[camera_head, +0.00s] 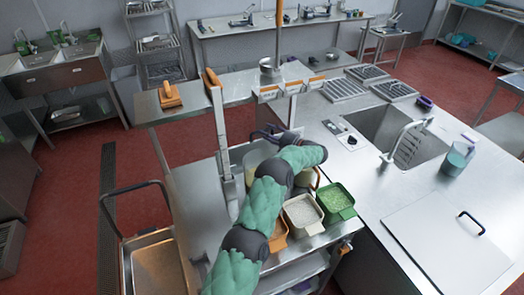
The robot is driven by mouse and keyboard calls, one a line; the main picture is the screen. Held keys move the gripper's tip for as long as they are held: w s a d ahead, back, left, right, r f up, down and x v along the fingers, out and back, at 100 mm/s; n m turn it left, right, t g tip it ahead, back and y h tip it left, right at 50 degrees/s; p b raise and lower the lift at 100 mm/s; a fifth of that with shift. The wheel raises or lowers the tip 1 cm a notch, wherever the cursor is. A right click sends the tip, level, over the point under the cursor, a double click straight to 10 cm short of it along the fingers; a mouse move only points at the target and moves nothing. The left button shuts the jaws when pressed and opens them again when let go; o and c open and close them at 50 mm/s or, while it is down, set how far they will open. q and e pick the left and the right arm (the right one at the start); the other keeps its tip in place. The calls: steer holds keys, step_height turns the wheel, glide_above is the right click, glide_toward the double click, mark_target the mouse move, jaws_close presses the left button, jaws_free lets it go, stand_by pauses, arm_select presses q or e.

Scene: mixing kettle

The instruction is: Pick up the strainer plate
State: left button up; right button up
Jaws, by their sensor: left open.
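My left arm rises from the bottom middle, and its dark left gripper (266,133) is open at the upper edge of the cart, near a pale round vessel (256,158) that the arm partly covers. I see nothing held between its fingers. I cannot clearly identify the strainer plate. My right gripper is not in view.
Bins of white (302,213) and green (336,198) contents stand right of my arm. An upright metal post (220,125) rises left of the vessel. A deep tray (158,266) stands at lower left. The right counter (365,195) has clear space.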

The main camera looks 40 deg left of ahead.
arm_select(q)
steer(key=a, duration=0.3)
steer(key=shift+s+f, duration=0.1)
jaws_close()
steer(key=shift+r, duration=0.25)
